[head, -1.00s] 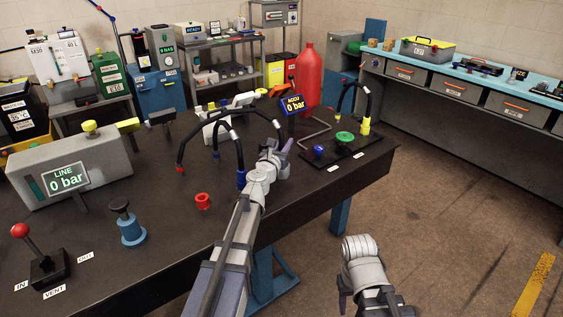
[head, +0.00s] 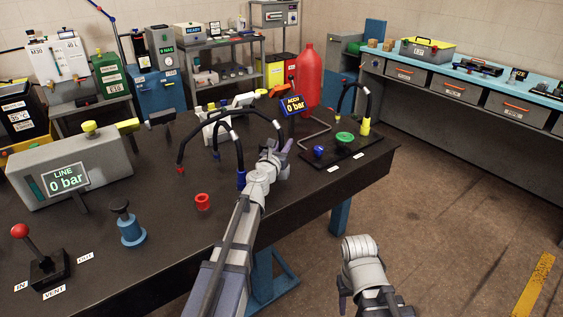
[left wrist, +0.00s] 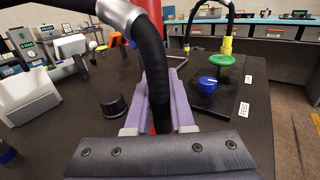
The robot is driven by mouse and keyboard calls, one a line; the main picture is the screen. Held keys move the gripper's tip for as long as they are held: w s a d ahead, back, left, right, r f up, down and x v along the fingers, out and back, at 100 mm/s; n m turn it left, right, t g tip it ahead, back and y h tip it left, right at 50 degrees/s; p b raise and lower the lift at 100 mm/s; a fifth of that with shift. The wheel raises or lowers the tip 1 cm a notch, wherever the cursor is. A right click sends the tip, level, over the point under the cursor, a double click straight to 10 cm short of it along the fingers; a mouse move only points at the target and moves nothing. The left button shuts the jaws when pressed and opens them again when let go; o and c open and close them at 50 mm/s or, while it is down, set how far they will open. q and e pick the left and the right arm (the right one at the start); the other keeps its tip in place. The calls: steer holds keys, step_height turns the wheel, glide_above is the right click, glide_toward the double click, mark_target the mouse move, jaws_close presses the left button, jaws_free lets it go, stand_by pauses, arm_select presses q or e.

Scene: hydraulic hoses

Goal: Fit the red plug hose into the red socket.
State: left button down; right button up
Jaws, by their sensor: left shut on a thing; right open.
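The red plug hose (head: 250,109) is a black arched hose with pale collars. Its red-tipped end (head: 180,168) points down at the left of the arch; whether it touches the table is unclear. My left gripper (head: 277,149) is shut on the hose's other side, right of the arch. In the left wrist view the black hose (left wrist: 150,70) rises between the purple jaws to a silver collar and bends left. The red socket (head: 203,201) stands on the table, right of and nearer than the red tip. My right gripper (head: 366,287) is open and empty, low beyond the table's front edge.
A second arched hose with a blue end (head: 241,180) stands beside my left gripper. A black plate (head: 352,154) carries a green handwheel (head: 345,137), a blue knob (head: 319,151) and a yellow-ended hose (head: 364,127). A blue valve (head: 131,230) stands left of the socket.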

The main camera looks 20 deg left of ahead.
arm_select(q)
steer(key=shift+r, duration=0.1)
arm_select(e)
steer(key=shift+r, duration=0.1)
arm_select(q)
step_height(320, 180, up, 10)
steer(key=p, duration=1)
arm_select(e)
step_height(320, 180, up, 10)
